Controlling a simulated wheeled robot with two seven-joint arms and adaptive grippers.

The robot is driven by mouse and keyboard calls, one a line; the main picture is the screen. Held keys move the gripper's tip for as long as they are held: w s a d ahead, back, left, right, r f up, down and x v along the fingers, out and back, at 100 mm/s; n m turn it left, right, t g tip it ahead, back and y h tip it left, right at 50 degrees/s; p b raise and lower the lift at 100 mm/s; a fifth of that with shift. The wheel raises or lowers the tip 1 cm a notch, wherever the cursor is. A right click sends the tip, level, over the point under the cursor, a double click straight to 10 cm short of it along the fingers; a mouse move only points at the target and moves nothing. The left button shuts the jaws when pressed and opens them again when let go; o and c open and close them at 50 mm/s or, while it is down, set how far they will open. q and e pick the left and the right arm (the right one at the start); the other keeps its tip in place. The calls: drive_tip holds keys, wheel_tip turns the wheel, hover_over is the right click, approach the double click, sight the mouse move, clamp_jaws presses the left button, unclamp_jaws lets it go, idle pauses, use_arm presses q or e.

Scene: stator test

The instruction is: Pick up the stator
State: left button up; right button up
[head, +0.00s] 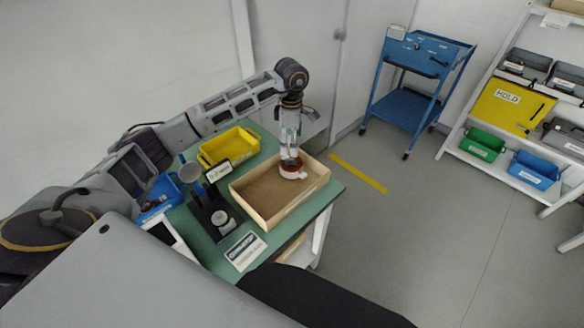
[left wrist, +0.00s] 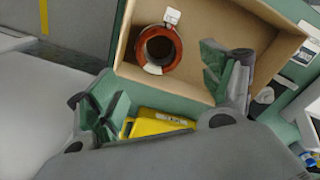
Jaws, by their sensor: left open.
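My right gripper is not in view.
The box stands on a green table (head: 335,190). A yellow bin (head: 230,147), a black stand (head: 212,212) and a white label card (head: 246,250) are nearby. A blue cart (head: 410,105) and shelf with bins (head: 505,105) stand apart; the floor between is clear.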

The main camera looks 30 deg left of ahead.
sight(292, 165)
use_arm(q)
wheel_tip(292, 165, down, 6)
drive_tip(key=shift+f, duration=0.15)
drive_tip(key=shift+f+p, duration=0.1)
drive_tip(key=shift+p, duration=0.2)
drive_tip(key=shift+w+f+p, duration=0.1)
drive_tip(key=shift+f+p, duration=0.35)
drive_tip(key=shift+f, duration=2)
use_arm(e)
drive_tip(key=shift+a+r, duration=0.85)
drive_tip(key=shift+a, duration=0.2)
use_arm(q)
drive_tip(key=shift+c, duration=0.3)
